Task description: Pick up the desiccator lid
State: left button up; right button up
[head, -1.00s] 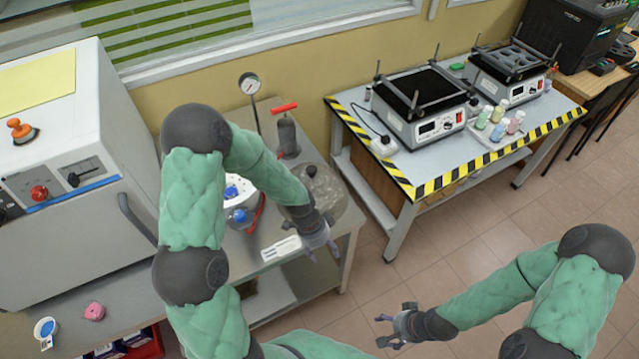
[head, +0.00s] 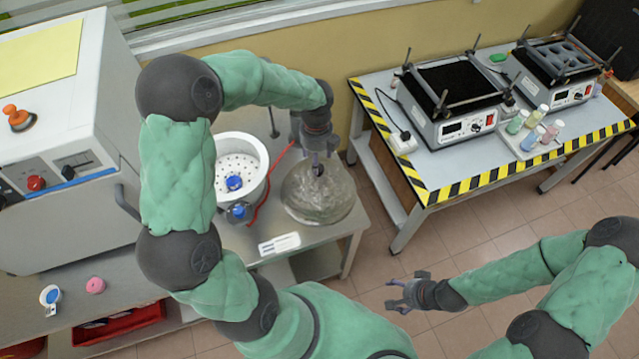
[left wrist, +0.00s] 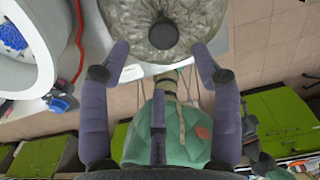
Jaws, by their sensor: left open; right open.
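The desiccator lid (head: 318,200) is a round, clear, mottled dome with a dark knob. It sits on the left metal table, right of the open white desiccator bowl (head: 221,146). My left gripper (head: 318,163) is open over the top of the lid, pointing down at the knob in the head view. In the left wrist view, the lid (left wrist: 140,28) shows at the top, and its knob (left wrist: 163,33) lies just beyond and between my left gripper's spread fingertips (left wrist: 161,55). Contact with the knob cannot be told. My right gripper (head: 405,294) is open and empty over the floor.
A white label card (head: 279,244) lies near the table's front edge. A grey oven-like cabinet (head: 70,150) stands at left. The striped-edge table (head: 440,175) at right holds heating devices and small bottles.

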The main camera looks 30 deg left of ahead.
aim_at(318, 181)
pick_arm(q)
jog(key=shift+w+f, duration=0.2)
jog(key=shift+f, duration=0.3)
jog(key=shift+w+f, duration=0.15)
jog(key=shift+f, duration=0.35)
jog(key=shift+s+f, duration=0.15)
jog(key=shift+f, duration=0.1)
jog(key=f, duration=0.3)
jog(key=f+b, duration=0.1)
jog(key=shift+w+f, duration=0.25)
jog(key=shift+f, duration=0.1)
jog(key=shift+r, duration=0.1)
grip_shut()
